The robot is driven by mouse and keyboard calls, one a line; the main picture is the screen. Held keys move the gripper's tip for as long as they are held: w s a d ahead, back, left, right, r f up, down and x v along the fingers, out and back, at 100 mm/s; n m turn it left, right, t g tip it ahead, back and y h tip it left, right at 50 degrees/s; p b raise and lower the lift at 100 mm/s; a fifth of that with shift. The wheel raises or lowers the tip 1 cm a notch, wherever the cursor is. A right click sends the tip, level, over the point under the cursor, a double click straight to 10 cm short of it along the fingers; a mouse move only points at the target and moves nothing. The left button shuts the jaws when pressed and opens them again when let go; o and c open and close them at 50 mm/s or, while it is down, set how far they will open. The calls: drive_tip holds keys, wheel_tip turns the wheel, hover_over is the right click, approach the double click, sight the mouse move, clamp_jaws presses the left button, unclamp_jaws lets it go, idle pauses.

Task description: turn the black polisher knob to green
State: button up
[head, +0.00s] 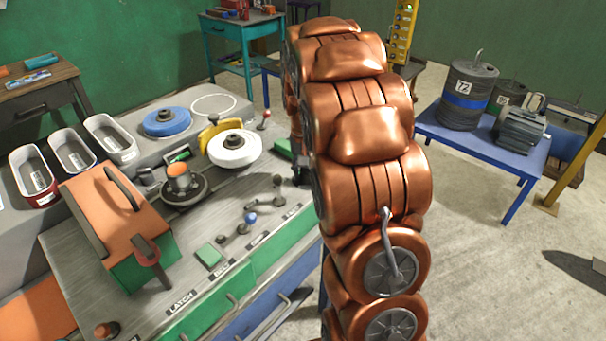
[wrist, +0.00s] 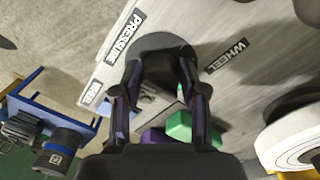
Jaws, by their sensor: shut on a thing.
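In the wrist view, my gripper (wrist: 160,62) is shut on a black rounded knob (wrist: 160,43) on the grey bench top, between a PRESSURE label (wrist: 125,38) and a WHEEL label (wrist: 226,56). The knob's pointer and any green mark for it cannot be made out. In the head view my gripper (head: 300,172) is a small dark shape at the left edge of my copper arm, which hides most of the knob's surroundings. The white polishing wheel (head: 234,150) with its yellow guard stands left of the gripper; it also shows in the wrist view (wrist: 290,145).
A green block (wrist: 180,126) and a purple block (wrist: 155,136) lie close by the fingers. A blue wheel (head: 167,122), an orange-topped box (head: 110,208) and several small levers stand on the bench. A blue table (head: 468,135) with drums is at the right.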

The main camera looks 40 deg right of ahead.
sight(305, 173)
drive_tip(key=shift+d+r, duration=0.1)
drive_tip(key=shift+d, duration=0.1)
drive_tip(key=o, duration=1)
drive_tip(key=shift+o, duration=0.7)
drive_tip(key=shift+a, duration=0.1)
wheel_tip(305, 173, up, 12)
drive_tip(key=shift+w+a, duration=0.2)
drive_tip(key=shift+a, duration=0.05)
